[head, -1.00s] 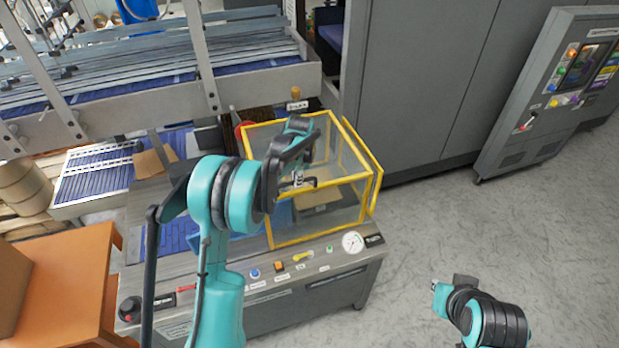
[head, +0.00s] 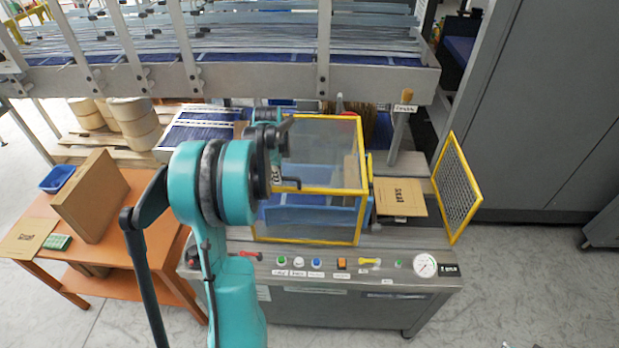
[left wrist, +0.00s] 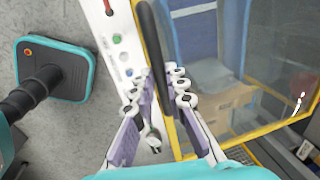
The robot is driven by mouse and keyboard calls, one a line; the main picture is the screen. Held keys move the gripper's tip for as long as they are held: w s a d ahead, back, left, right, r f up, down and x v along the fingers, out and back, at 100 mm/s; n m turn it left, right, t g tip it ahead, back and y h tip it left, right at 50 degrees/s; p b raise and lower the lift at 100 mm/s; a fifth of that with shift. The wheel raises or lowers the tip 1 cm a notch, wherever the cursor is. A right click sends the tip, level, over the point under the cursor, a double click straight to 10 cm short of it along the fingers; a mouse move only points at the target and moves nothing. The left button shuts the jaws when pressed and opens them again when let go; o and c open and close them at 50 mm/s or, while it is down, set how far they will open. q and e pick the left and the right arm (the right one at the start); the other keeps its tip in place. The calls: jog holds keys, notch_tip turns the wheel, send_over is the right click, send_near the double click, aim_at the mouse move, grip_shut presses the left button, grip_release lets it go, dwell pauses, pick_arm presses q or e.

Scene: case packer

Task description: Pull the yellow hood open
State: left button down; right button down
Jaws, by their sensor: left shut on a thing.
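The yellow hood (head: 363,215) is a yellow frame with clear panes on the grey machine. My left gripper (head: 280,178) is at the hood's front left. In the left wrist view, the left gripper (left wrist: 155,84) is shut on the hood's black bar handle (left wrist: 150,35), which runs between its fingers. The hood's clear pane (left wrist: 235,60) is right beside it. My arm hides part of the hood's left side in the head view. My right gripper is out of view.
A brown flat carton (head: 400,197) lies uncovered right of the hood, before a yellow-framed mesh guard (head: 458,188). Buttons and a gauge (head: 424,265) line the front panel. An orange table (head: 130,225) with a box (head: 90,193) stands left. A grey cabinet (head: 540,110) stands right.

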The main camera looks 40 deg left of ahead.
pick_arm(q)
jog(key=s+a, duration=0.3)
jog(key=a, duration=0.2)
jog(key=s+a, duration=0.2)
jog(key=a, duration=0.1)
jog(key=shift+s+a+b, duration=0.2)
jog(key=shift+s+b, duration=0.1)
jog(key=shift+b, duration=0.05)
jog(key=c, duration=1.5)
grip_release()
jog(key=shift+c, duration=0.2)
notch_tip(320, 180, up, 12)
jog(key=s+d, duration=0.1)
jog(key=s, duration=0.1)
jog(key=shift+d, duration=0.2)
jog(key=shift+f, duration=0.1)
